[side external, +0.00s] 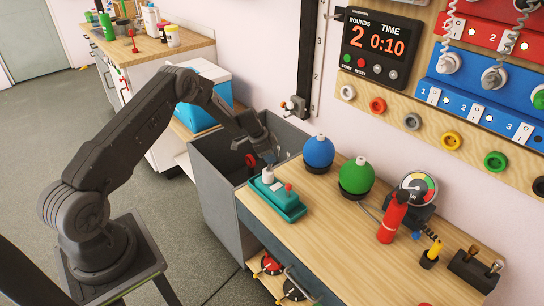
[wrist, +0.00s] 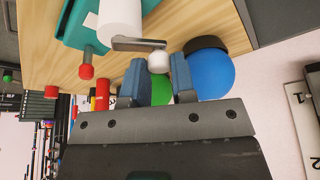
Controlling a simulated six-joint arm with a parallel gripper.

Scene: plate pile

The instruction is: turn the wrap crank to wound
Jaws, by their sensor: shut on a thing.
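The wrap crank device has a teal base (side external: 285,205) on the near left end of the wooden bench. A white roll (wrist: 120,18) stands on it, and a grey crank arm (wrist: 138,44) runs from the roll to a white round knob (wrist: 158,62). My gripper (wrist: 157,72) has its two blue-grey fingers closed around this knob. In the side view my gripper (side external: 268,156) is above the device's far end and hides the knob and crank arm. A red-capped post (wrist: 86,71) stands on the base.
A blue ball (side external: 318,151) and a green ball (side external: 357,175) in black holders stand close right of the device. A red cylinder (side external: 392,218) and a gauge (side external: 418,187) are farther right. A grey bin (side external: 216,165) adjoins the bench's left end. A display (side external: 376,48) reads 2 rounds, 0:10.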

